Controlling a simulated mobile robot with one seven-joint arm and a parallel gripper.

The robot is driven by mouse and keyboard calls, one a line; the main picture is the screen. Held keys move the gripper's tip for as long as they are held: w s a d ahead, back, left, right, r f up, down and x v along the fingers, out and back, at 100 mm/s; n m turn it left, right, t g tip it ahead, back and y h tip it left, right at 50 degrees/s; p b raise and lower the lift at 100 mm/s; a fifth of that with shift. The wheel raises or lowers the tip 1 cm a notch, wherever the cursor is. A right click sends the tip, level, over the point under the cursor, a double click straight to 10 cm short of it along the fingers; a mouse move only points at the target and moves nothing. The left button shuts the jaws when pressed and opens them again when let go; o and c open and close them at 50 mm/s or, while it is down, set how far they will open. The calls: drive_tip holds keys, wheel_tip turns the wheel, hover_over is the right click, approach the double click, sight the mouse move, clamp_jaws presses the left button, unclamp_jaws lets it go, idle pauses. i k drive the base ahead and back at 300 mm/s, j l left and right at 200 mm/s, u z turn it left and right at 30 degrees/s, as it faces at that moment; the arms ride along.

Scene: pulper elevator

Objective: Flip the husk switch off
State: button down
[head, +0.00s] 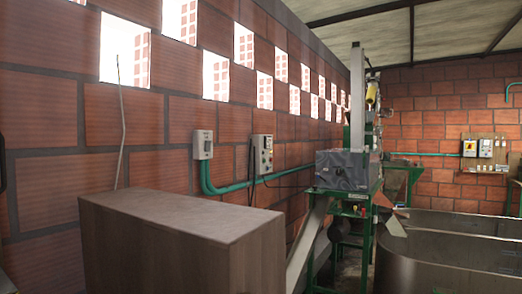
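I cannot tell which control is the husk switch; no label is readable. A small grey switch box (202,145) is fixed to the left brick wall. A larger grey control box (262,155) with small dark knobs or buttons hangs to its right. On the far right wall, a board (480,168) carries a box with a red and yellow switch (469,148) and a grey box (486,148) beside it. The positions of the switches are too small to tell. My gripper does not show in this view.
A brown wooden box-like block (180,225) stands in front, below the wall boxes. A green-framed machine with a grey housing (345,170) stands at centre right. A large grey tank (440,255) fills the lower right. Green conduit (225,188) runs along the wall.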

sight(207, 145)
drive_tip(key=i+l+z, duration=0.15)
drive_tip(key=l+z, duration=0.15)
drive_tip(key=i+l+z, duration=0.85)
drive_tip(key=l, duration=0.2)
drive_tip(key=i+u, duration=0.5)
drive_tip(key=u, duration=0.2)
drive_tip(key=i+l+u, duration=0.1)
drive_tip(key=i+u, duration=0.25)
drive_tip(key=i+j+u, duration=0.1)
drive_tip(key=i+u, duration=0.6)
drive_tip(key=u, duration=0.25)
drive_tip(key=i+j+u, duration=0.1)
drive_tip(key=i+u, duration=0.7)
drive_tip(key=i+l+u, duration=0.15)
drive_tip(key=u, duration=0.25)
drive_tip(key=i, duration=0.1)
